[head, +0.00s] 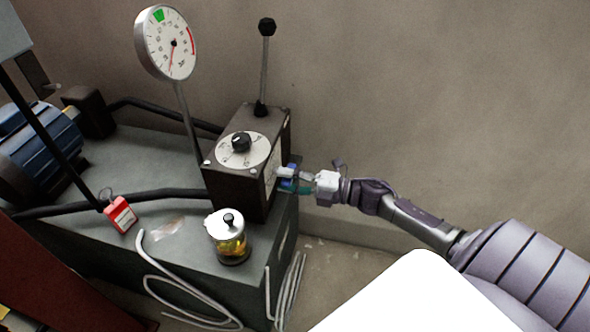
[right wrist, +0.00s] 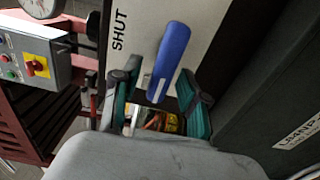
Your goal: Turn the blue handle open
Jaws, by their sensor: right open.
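The blue handle (right wrist: 171,55) shows in the right wrist view in front of a pale plate (right wrist: 145,22) with the word SHUT on it. In the head view the handle (head: 289,169) is small and partly covered, on the right side of the dark control box (head: 235,187). My right gripper (head: 291,183) reaches that side from the right. In the right wrist view my right gripper (right wrist: 157,82) is open, its two green-sided fingers on either side of the handle's lower end. I cannot tell whether they touch it. My left gripper is not in view.
A round gauge (head: 168,43) and a black-knobbed lever (head: 265,65) stand up near the box. A glass jar (head: 231,240), a red padlock tag (head: 120,214) and black hoses lie on or over the grey tank top (head: 180,232). The wall side at right is open.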

